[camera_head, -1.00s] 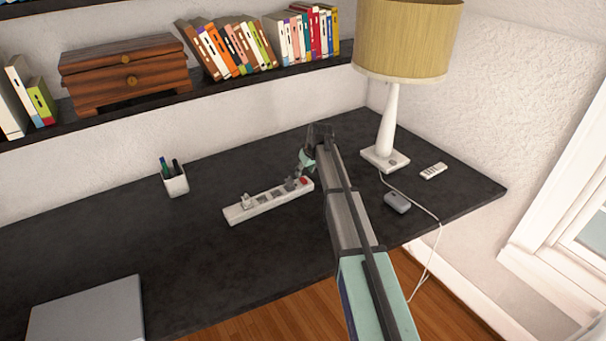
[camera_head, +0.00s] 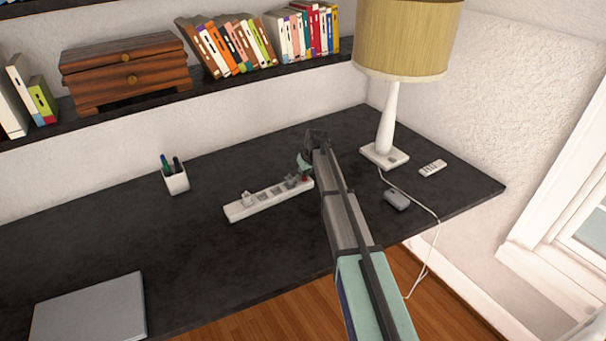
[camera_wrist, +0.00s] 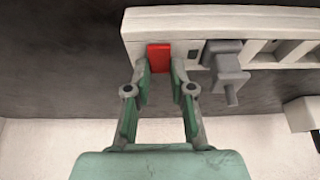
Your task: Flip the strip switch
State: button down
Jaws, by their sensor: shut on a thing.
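A white power strip (camera_head: 240,210) lies on the black desk, and it fills the top of the wrist view (camera_wrist: 135,35). Its red switch (camera_wrist: 158,57) sits at one end, beside a grey plug (camera_wrist: 225,58). My gripper (camera_wrist: 160,72) has its two green fingers at either side of the red switch, shut on it. In the head view my gripper (camera_head: 303,172) is at the strip's right end and hides most of the switch. I cannot tell which way the switch is tilted.
A lamp (camera_head: 388,125) stands to the right, with a grey mouse (camera_head: 397,199) and a white remote (camera_head: 433,167) near it. A pen cup (camera_head: 176,182) is to the left. A closed laptop (camera_head: 90,308) lies at the front left. The desk's middle left is clear.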

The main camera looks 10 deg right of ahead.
jog(key=shift+w+a+r+g+h+p, duration=0.15)
jog(key=shift+w+g+h+p, duration=0.3)
jog(key=shift+g, duration=0.35)
jog(key=shift+w+g, duration=0.15)
jog(key=shift+g, duration=0.55)
jog(key=shift+f+h+p, duration=0.25)
jog(key=shift+p, duration=0.05)
jog(key=shift+s+g, duration=0.2)
jog(key=shift+g, duration=0.1)
jog(key=c, duration=1)
grip_release()
